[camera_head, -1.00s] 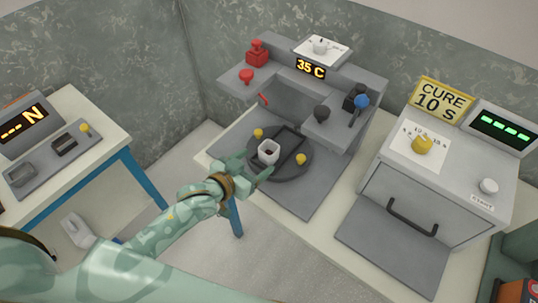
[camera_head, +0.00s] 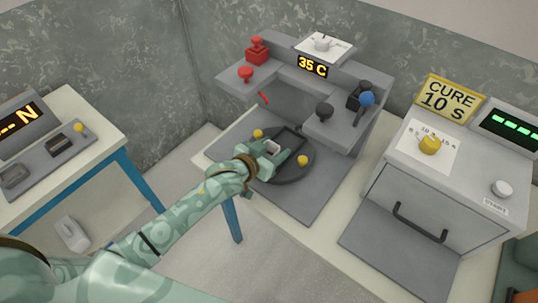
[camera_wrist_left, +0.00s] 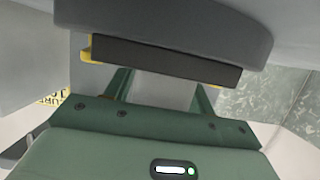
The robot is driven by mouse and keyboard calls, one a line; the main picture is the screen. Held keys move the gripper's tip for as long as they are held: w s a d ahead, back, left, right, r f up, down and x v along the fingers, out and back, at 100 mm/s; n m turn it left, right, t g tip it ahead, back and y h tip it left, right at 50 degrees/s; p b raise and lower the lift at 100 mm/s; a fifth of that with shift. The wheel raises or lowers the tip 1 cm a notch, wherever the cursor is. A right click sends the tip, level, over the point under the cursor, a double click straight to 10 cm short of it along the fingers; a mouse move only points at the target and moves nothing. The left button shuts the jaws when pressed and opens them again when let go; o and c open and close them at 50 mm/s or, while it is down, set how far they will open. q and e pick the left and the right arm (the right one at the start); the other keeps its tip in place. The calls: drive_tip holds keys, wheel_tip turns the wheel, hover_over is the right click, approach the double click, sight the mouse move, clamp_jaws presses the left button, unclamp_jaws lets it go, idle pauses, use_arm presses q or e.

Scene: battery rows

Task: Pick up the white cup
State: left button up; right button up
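The fingers look open, spread about as wide as before; contact with the cup cannot be told. In the left wrist view, a pale grey surface, probably the cup, shows between the green fingers (camera_wrist_left: 163,92). My right gripper is not in view.
The machine's overhanging block (camera_head: 335,125) with dark and blue knobs is behind right. A cure oven (camera_head: 425,205) stands at right, a side table (camera_head: 90,118) at left.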

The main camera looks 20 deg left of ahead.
use_arm(q)
drive_tip(key=c, duration=0.6)
